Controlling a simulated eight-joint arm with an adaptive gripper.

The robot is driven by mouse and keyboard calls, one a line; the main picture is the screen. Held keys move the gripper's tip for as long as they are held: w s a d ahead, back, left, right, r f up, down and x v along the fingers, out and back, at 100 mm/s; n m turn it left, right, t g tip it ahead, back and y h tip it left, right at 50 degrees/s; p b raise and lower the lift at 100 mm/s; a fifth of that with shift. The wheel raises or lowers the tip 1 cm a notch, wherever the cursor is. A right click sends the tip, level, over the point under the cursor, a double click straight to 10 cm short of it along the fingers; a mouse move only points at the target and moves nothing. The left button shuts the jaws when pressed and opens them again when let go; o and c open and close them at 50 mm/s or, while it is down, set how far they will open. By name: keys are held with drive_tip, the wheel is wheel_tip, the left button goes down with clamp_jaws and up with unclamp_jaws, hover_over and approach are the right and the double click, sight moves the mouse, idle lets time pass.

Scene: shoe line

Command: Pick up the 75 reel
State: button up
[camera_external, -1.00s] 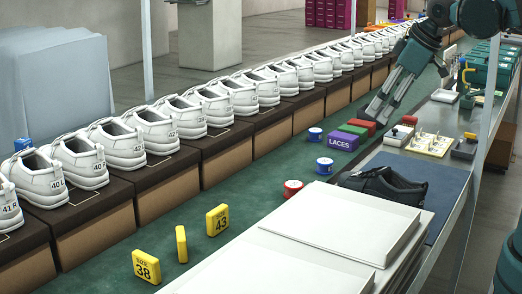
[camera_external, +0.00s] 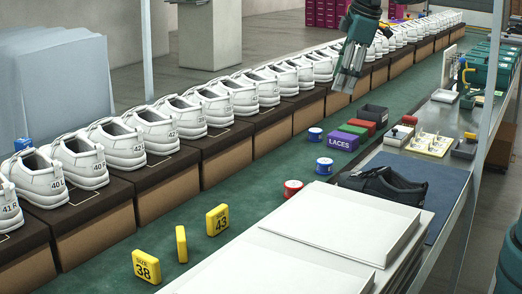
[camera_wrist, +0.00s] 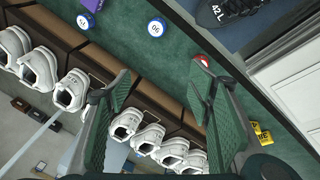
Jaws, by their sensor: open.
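Three thread reels stand on the green surface: a blue-and-white reel (camera_external: 315,134) by the purple box, a second blue-and-white reel (camera_external: 325,165) nearer the camera, and a red-and-white reel (camera_external: 293,189). The wrist view shows the first blue reel (camera_wrist: 85,22), the second blue reel (camera_wrist: 155,27), and the red reel (camera_wrist: 202,60), partly covered by a finger. I cannot read which one is marked 75. My gripper (camera_external: 346,84) is open and empty, high above and beyond the reels; its spread fingers also show in the wrist view (camera_wrist: 158,85).
A row of white shoes (camera_external: 150,130) on brown boxes runs along the left. The purple LACES box (camera_external: 343,143), green and red boxes and a dark bin (camera_external: 375,113) stand behind the reels. Yellow size blocks (camera_external: 217,220), white trays (camera_external: 340,225) and a black shoe (camera_external: 385,187) are nearer.

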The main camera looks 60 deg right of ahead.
drive_tip(key=w+d+f+n+g+p, duration=0.1)
drive_tip(key=w+d+f+n+p, duration=0.15)
drive_tip(key=w+d, duration=0.6)
drive_tip(key=n+g+p, duration=0.3)
drive_tip(key=n, duration=0.4)
hover_over(315, 130)
drive_tip(key=shift+m+y, duration=0.25)
drive_tip(key=shift+y, duration=0.15)
drive_tip(key=f, duration=1.9)
drive_tip(key=shift+s+f, duration=0.2)
drive_tip(key=shift+f, duration=0.15)
drive_tip(key=shift+d+f, duration=0.2)
drive_tip(key=shift+f, duration=0.1)
drive_tip(key=shift+f, duration=1.3)
drive_tip(key=shift+w+a+f+b, duration=0.1)
drive_tip(key=shift+f+b, duration=0.4)
drive_tip(key=shift+f, duration=0.8)
drive_tip(key=shift+w+f+b, duration=0.1)
drive_tip(key=shift+f+b, duration=0.35)
drive_tip(key=shift+f, duration=0.85)
